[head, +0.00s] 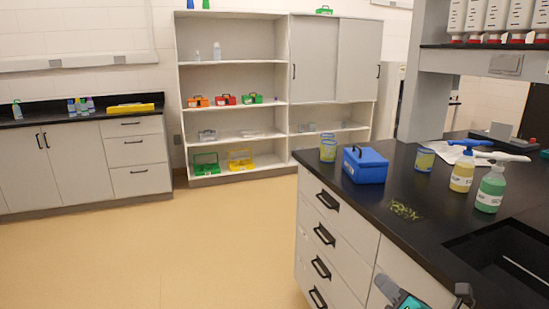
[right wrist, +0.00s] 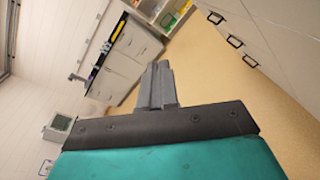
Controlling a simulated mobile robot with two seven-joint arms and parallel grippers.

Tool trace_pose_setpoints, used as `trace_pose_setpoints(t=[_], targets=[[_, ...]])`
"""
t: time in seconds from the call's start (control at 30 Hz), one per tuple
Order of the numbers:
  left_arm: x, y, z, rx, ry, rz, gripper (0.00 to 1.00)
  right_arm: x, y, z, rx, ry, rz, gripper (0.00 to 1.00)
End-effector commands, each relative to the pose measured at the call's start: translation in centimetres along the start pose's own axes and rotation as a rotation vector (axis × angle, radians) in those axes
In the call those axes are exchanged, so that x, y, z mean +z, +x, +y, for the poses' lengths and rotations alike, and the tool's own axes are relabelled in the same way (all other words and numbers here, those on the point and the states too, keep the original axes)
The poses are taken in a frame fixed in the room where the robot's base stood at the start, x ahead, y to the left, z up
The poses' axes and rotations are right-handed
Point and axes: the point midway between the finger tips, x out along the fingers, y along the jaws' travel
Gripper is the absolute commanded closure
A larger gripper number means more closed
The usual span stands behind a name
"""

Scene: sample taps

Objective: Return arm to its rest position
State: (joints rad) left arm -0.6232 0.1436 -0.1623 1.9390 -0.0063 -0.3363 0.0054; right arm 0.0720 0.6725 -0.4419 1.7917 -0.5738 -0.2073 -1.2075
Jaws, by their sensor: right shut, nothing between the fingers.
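My right gripper (right wrist: 158,72) is shut and empty in the right wrist view, its grey fingers pressed together beyond the dark plate and teal body. In the head view, part of my right gripper (head: 385,286) shows low at the bottom edge, in front of the island bench's drawers. It is apart from the things on the bench (head: 350,204). My left gripper is not in view.
The bench holds a blue box (head: 365,166), a yellow bottle (head: 463,172), a green bottle (head: 490,190) and blue-rimmed cups. A sink (head: 505,255) is cut in at right. Shelves (head: 235,115) stand behind. The tan floor (head: 170,250) at left is clear.

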Motion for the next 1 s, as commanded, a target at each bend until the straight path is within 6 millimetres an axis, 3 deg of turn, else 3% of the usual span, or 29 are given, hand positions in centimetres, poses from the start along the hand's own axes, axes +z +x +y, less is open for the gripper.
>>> trace_pose_setpoints(t=[0.03, 0.17, 0.3, 0.5, 0.7, 1.0], targets=[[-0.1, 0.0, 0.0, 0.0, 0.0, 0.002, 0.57, -2.4, -1.0, -0.4, -0.029, 0.181, 0.02, 1.0], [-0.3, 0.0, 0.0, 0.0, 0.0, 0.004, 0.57, -8.0, -4.0, -1.5, -0.136, 0.725, 0.038, 1.0], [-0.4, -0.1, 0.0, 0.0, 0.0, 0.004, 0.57, -14.1, -8.7, -2.8, -0.301, 1.381, -0.013, 1.0], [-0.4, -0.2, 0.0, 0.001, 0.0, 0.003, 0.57, -19.9, -14.9, -3.9, -0.504, 2.083, -0.197, 1.0], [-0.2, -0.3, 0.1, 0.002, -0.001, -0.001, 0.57, -21.8, -17.5, -4.2, -0.577, 2.356, -0.317, 1.0], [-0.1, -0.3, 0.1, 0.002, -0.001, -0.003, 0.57, -21.9, -17.6, -4.2, -0.58, 2.371, -0.324, 1.0]])
